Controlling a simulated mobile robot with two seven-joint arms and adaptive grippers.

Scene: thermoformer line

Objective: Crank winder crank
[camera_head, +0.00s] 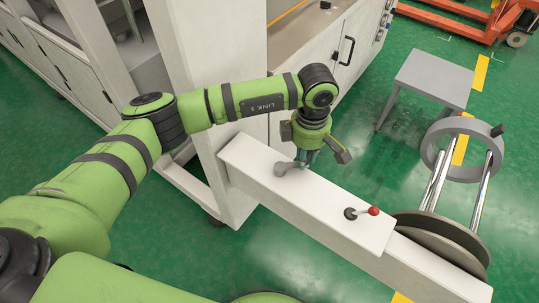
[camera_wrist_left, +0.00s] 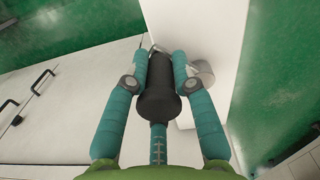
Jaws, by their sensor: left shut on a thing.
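The winder is a long white box (camera_head: 330,207) with a grey crank (camera_head: 284,170) near its left end. My left gripper (camera_head: 307,158) reaches down from above onto the crank. In the left wrist view the teal fingers of my left gripper (camera_wrist_left: 158,75) are closed around the crank's black handle (camera_wrist_left: 157,95). Part of the crank's grey metal (camera_wrist_left: 203,72) shows beside the right finger. In the head view the gripper hides most of the handle. My right gripper is in neither view.
A small lever with a red knob (camera_head: 373,211) stands on the box, right of the crank. A reel with a grey ring (camera_head: 470,176) and a dark disc (camera_head: 445,240) is at the right end. White machine cabinets (camera_head: 225,110) stand close behind and left. A grey table (camera_head: 433,75) stands beyond.

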